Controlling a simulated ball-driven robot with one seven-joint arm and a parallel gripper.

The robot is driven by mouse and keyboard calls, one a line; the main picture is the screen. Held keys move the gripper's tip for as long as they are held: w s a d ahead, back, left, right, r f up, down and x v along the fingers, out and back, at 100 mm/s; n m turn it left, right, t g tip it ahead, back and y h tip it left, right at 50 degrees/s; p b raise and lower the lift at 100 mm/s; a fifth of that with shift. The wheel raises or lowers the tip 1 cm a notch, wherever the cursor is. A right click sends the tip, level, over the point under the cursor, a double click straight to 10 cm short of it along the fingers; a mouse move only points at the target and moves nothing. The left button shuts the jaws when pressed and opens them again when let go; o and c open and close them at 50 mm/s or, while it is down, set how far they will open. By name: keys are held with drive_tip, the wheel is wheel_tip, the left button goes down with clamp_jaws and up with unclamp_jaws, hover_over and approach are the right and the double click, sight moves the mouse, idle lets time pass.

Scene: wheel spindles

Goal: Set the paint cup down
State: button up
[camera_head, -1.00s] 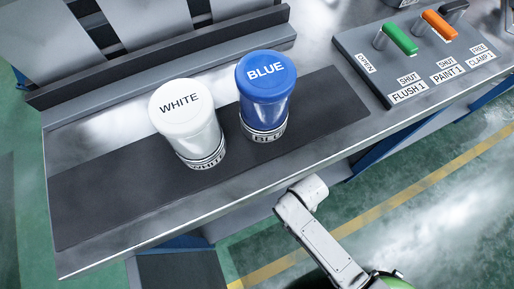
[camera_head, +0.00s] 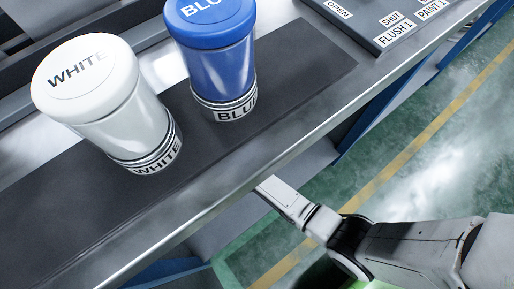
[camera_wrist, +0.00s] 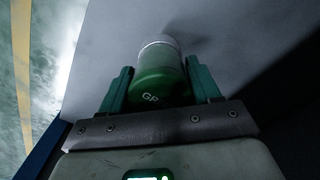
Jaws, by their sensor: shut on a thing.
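In the wrist view, my gripper (camera_wrist: 158,68) is shut on a green paint cup (camera_wrist: 162,86) with a pale band around its far end. Only the letters "GR" of its label can be read. The cup sits between the two green fingers, in front of a plain grey surface. In the head view, my arm is at the bench's front edge, but my gripper and the green cup are hidden there.
A white cup (camera_head: 115,115) and a blue cup (camera_head: 222,65) stand on a dark strip (camera_head: 300,70) along the grey bench (camera_head: 330,105). The strip is bare right of the blue cup. A labelled control panel (camera_head: 372,18) lies at upper right.

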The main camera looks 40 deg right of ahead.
drive_tip(key=shift+w+f, duration=0.3)
drive_tip(key=shift+w+f+b, duration=0.15)
drive_tip(key=shift+f+b, duration=0.95)
drive_tip(key=shift+f, duration=0.5)
drive_tip(key=shift+f, duration=0.1)
drive_tip(key=shift+f, duration=0.15)
drive_tip(key=o, duration=1.3)
drive_tip(key=shift+c, duration=0.2)
wheel_tip(320, 180, up, 12)
drive_tip(key=p, duration=0.6)
drive_tip(key=shift+r, duration=0.25)
